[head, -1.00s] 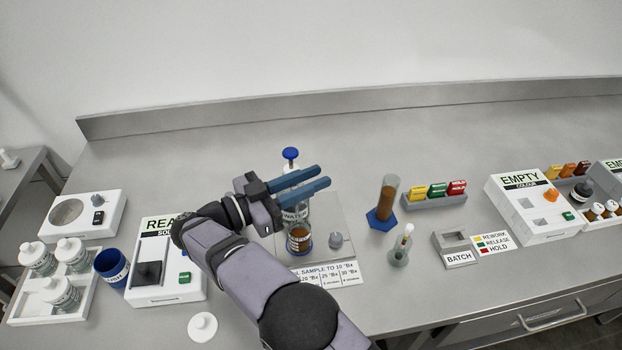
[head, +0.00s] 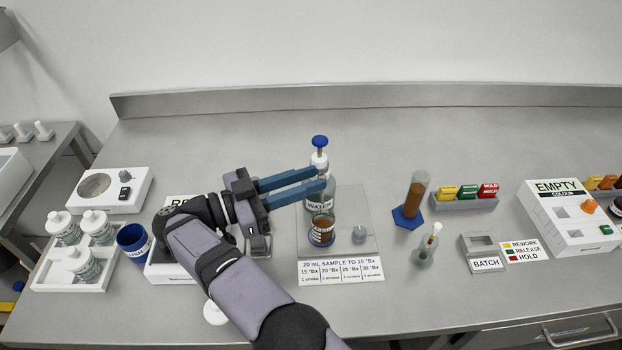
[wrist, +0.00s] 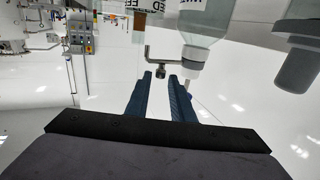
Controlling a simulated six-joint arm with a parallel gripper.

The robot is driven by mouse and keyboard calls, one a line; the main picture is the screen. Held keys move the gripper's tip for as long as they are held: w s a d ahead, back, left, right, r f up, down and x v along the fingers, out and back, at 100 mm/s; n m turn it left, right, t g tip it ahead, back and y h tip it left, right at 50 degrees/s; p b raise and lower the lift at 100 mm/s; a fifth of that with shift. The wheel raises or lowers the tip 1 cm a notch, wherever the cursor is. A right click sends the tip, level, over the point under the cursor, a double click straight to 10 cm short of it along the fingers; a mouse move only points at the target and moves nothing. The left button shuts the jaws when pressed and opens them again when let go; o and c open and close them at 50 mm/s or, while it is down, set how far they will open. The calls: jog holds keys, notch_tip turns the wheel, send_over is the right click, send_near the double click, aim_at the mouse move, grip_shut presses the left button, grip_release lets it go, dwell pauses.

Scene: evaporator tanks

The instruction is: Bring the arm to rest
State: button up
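My arm reaches from the bottom of the head view over the left-middle of the bench. My gripper (head: 318,180) points right, with its two blue fingers parallel and a gap between them. It is open and holds nothing. In the head view its fingertips overlap the water bottle (head: 316,197) with the blue-topped pump; whether they touch cannot be told. In the wrist view the gripper (wrist: 160,76) is also open and empty, with the bottle (wrist: 207,20) beyond and to the right of the fingers.
A beaker of brown liquid (head: 322,232) stands in front of the bottle. A cylinder (head: 416,195) and a small flask (head: 424,256) stand to the right. A rack of bottles (head: 42,276) and a blue cup (head: 133,241) are left. My arm partly hides a white instrument. The back of the bench is clear.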

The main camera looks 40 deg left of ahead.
dwell(0.3)
jog(key=w+d+r+n+t+y+p, duration=0.1)
jog(key=w+d+r+t+y+p, duration=0.1)
jog(key=w+r, duration=0.75)
jog(key=w+d+r+t+y+p, duration=0.1)
jog(key=w+d+r+y, duration=0.3)
jog(key=w, duration=1)
jog(key=w+d+n+g+y+p, duration=0.2)
jog(key=w+d+n+y, duration=0.3)
jog(key=w, duration=0.4)
jog(key=s+d+f+n+g+p, duration=0.1)
jog(key=s+d+f+g, duration=0.3)
jog(key=d+f, duration=0.45)
jog(key=s+d+f+n+g+p, duration=0.1)
jog(key=s+d+f+g, duration=0.35)
jog(key=d, duration=0.65)
jog(key=s+d+f+m+g+h, duration=0.1)
jog(key=s+d+f+g, duration=0.3)
jog(key=s+d, duration=0.5)
jog(key=s+d+f+m+g+h+p, duration=0.1)
jog(key=s+d+f+g, duration=0.4)
jog(key=s, duration=1.3)
jog(key=d+m+h, duration=0.1)
jog(key=d+h, duration=0.1)
jog(key=d, duration=0.2)
jog(key=shift+d, duration=0.25)
